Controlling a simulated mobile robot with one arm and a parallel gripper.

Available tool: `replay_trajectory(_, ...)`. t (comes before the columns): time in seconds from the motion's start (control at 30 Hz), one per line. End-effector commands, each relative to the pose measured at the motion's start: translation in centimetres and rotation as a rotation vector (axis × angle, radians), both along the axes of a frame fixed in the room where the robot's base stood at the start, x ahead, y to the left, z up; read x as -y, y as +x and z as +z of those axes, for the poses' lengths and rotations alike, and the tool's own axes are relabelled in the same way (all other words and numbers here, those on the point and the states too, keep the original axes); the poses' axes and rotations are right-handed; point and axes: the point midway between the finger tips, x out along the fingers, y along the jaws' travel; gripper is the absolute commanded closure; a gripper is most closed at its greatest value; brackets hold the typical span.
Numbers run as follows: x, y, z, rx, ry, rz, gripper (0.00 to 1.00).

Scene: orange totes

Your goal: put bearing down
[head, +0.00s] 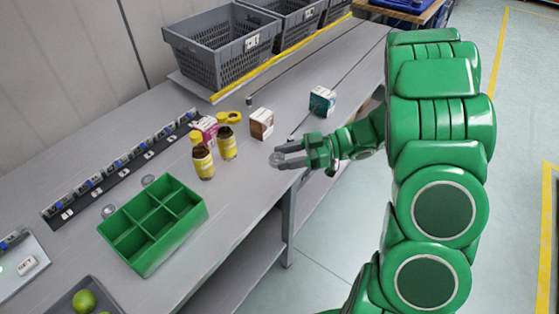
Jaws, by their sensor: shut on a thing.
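My gripper (278,157) reaches in from the right in the head view and is at the front edge of the grey workbench. Its fingers are shut on a small greyish round bearing (275,160) at the fingertips. The bearing is partly hidden by the fingers, and I cannot tell its exact height above the bench. Two similar small round discs lie on the bench, one near the tray's left corner (108,211) and one behind it (148,180). The green divided tray (166,253) has several compartments, which look empty.
Two yellow-labelled bottles (203,165), a yellow tape-like ring (228,117), a brown-white box (261,124) and a teal box (322,101) stand left of and behind my gripper. Grey crates (222,70) line the back. A bin with green fruit (70,290) is at lower left.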

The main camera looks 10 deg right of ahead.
Motion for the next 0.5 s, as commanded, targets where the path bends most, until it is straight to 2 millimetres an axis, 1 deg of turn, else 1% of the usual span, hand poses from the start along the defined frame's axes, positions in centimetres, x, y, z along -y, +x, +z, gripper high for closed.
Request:
replay_trajectory(0.27, -0.3, 3.4, -1.6, 0.001, -0.001, 0.001, 0.84)
replay_trajectory(0.5, -0.5, 5.1, -3.8, -0.002, 0.002, 0.001, 0.84)
